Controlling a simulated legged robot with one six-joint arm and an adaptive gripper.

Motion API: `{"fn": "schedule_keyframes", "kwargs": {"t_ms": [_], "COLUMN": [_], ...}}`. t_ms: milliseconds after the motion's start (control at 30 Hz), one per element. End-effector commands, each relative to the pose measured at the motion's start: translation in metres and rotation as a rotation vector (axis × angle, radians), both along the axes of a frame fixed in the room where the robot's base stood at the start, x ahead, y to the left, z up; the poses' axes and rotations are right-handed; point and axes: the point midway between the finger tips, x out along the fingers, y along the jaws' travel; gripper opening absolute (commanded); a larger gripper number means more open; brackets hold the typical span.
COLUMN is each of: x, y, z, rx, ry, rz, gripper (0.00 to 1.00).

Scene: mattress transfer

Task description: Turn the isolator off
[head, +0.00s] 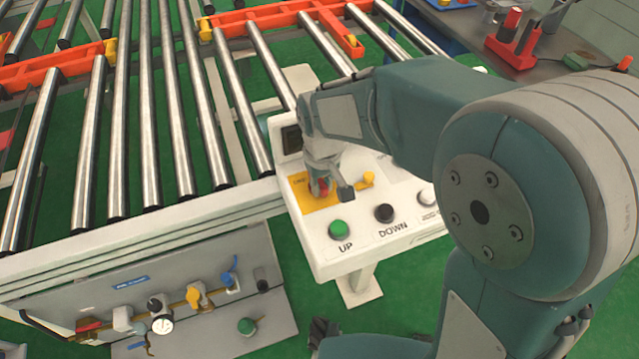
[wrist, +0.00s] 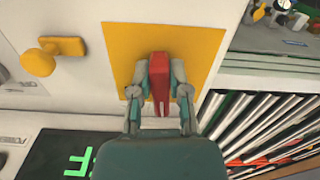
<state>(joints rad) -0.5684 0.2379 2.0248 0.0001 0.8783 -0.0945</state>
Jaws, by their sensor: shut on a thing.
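The isolator is a red handle (wrist: 159,82) on a yellow square plate (wrist: 205,42) on the white control panel (head: 322,250). In the wrist view the handle stands upright in the picture, its white mark facing down. My gripper (wrist: 159,92) has its two fingers against the sides of the red handle, one on each side. In the head view my gripper (head: 325,184) comes down onto the yellow plate (head: 303,200), and only a small bit of the red handle (head: 322,187) shows between the fingers.
A green UP button (head: 338,230), a black DOWN button (head: 384,213) and a yellow knob (head: 368,178) are on the same panel. A roller conveyor (head: 150,110) lies to the left. Valves and a gauge (head: 162,325) sit below it. A tool table (head: 480,50) stands at the back right.

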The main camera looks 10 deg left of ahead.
Motion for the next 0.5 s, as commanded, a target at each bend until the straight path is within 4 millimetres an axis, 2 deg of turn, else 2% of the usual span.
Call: {"fn": "schedule_keyframes", "kwargs": {"t_ms": [500], "x": [0.0069], "y": [-0.0053], "z": [-0.0010], "rx": [0.000], "ry": [0.001], "rz": [0.458], "gripper": [0.00]}}
